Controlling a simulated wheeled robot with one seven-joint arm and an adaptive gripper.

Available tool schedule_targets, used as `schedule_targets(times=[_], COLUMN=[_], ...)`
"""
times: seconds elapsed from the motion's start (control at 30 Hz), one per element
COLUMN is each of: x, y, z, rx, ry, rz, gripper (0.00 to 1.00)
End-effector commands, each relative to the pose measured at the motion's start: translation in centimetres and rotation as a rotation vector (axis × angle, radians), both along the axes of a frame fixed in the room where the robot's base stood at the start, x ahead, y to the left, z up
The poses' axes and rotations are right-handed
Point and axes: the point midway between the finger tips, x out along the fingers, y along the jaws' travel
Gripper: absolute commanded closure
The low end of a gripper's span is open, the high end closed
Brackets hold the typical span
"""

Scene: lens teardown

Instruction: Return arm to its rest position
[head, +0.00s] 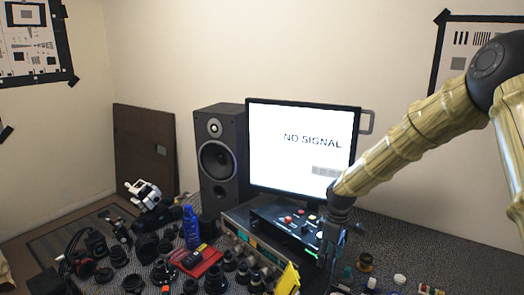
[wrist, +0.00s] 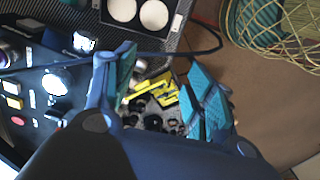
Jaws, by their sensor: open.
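My arm (head: 410,140) reaches in from the right in the head view, its bamboo-like links sloping down to the left. My gripper (head: 325,258) hangs at its end, pointing down in front of the monitor and beside the electronics box. In the wrist view my gripper (wrist: 163,88) shows two spread fingers with teal pads. The gap between them is empty. Yellow pieces and small dark parts show beyond and below the fingertips, apart from them as far as I can tell.
A monitor (head: 300,150) reading "NO SIGNAL" and a speaker (head: 218,160) stand behind. An electronics box (head: 290,222) with knobs is close to my gripper. Several dark lens parts, a blue bottle (head: 191,228) and a red tray (head: 198,262) crowd the left. A wire basket (wrist: 285,25) shows at upper right.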

Motion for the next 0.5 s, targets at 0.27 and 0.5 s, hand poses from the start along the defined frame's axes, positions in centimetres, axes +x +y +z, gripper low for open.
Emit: schedule_targets(times=[0.27,0.5], x=[-4.2,-12.0], y=[1.4,3.1], z=[-8.3,-19.2], rx=[0.044,0.092], ry=[0.025,0.057], rz=[-0.1,-0.283], gripper=[0.45,0.45])
